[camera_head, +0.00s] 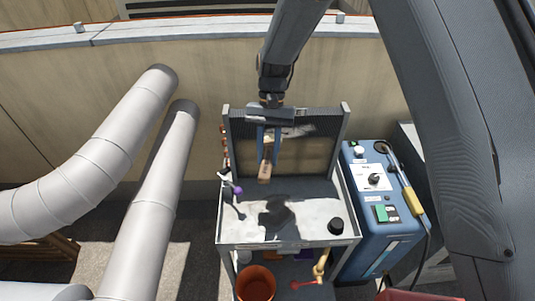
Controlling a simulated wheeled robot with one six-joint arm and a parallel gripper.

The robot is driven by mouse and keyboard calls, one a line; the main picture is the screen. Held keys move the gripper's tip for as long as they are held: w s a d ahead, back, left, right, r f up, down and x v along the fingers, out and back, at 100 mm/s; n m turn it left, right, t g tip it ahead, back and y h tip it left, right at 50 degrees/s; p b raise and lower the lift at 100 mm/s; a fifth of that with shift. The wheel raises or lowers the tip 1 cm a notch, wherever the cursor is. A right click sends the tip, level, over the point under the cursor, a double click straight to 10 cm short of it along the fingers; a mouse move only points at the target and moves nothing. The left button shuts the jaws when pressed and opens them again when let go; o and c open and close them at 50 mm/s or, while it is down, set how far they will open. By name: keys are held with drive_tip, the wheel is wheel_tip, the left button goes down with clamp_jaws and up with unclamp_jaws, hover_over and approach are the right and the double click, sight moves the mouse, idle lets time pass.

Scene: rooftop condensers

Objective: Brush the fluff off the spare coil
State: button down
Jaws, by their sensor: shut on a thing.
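The spare coil (318,160) stands upright in a grey frame at the back of a grey cart. A pale grey patch that looks like fluff (299,131) lies on its upper part. My gripper (267,150) hangs in front of the coil's left half, with blue fingers pointing down. It is shut on a small brush (265,172) with a tan, wood-coloured body. The brush is above the cart top; whether it touches the coil I cannot tell. My gripper and wrist hide part of the coil's left and top.
The cart top (305,213) holds a purple-ended tool (237,189) at left and a black round thing (336,226) at right. An orange bucket (256,283) sits below. A blue machine (375,210) stands close at right; thick white pipes (150,190) run at left.

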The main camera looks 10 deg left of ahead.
drive_tip(key=shift+w+r+p, duration=0.1)
drive_tip(key=shift+r+p, duration=0.85)
drive_tip(key=shift+r, duration=0.9)
drive_tip(key=shift+f+b, duration=0.85)
drive_tip(key=shift+f, duration=1.25)
drive_tip(key=shift+r+p, duration=1.3)
drive_tip(key=shift+r, duration=0.8)
drive_tip(key=shift+s+d+p, duration=0.2)
drive_tip(key=shift+s+p, duration=0.2)
drive_tip(key=shift+s, duration=0.35)
drive_tip(key=shift+s+d+p, duration=0.15)
drive_tip(key=shift+s+p, duration=0.25)
drive_tip(key=shift+s, duration=0.4)
drive_tip(key=shift+s+d+p, duration=0.2)
drive_tip(key=shift+s+p, duration=0.2)
drive_tip(key=shift+s, duration=0.35)
